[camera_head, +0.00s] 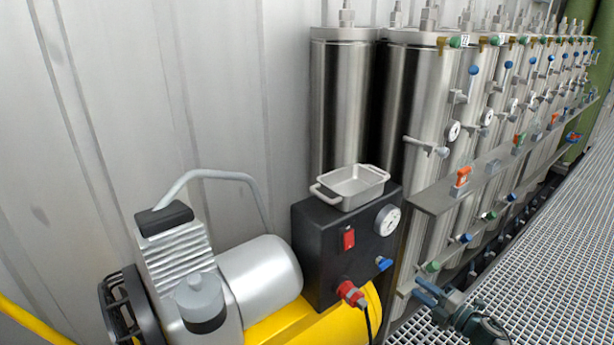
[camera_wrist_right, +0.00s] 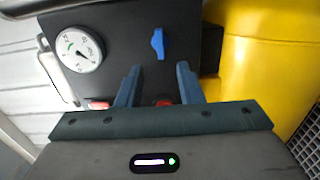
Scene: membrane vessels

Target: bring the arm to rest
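My right gripper (camera_head: 420,293) is at the lower right of the head view, in front of the row of steel vessels and to the right of the black control box (camera_head: 322,262). In the right wrist view my right gripper (camera_wrist_right: 158,78) has its two blue-grey fingers apart with nothing held between them. Beyond the fingertips is the black box's front (camera_wrist_right: 125,35), with a blue knob (camera_wrist_right: 158,43) and a white dial gauge (camera_wrist_right: 78,50). My left gripper is in neither view.
A yellow compressor tank (camera_head: 290,325) with a silver motor (camera_head: 258,275) stands left of my gripper. A small metal tray (camera_head: 352,184) rests on the black box. Steel vessels (camera_head: 420,110) with valves line the back. Grating floor (camera_head: 545,265) is clear at right.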

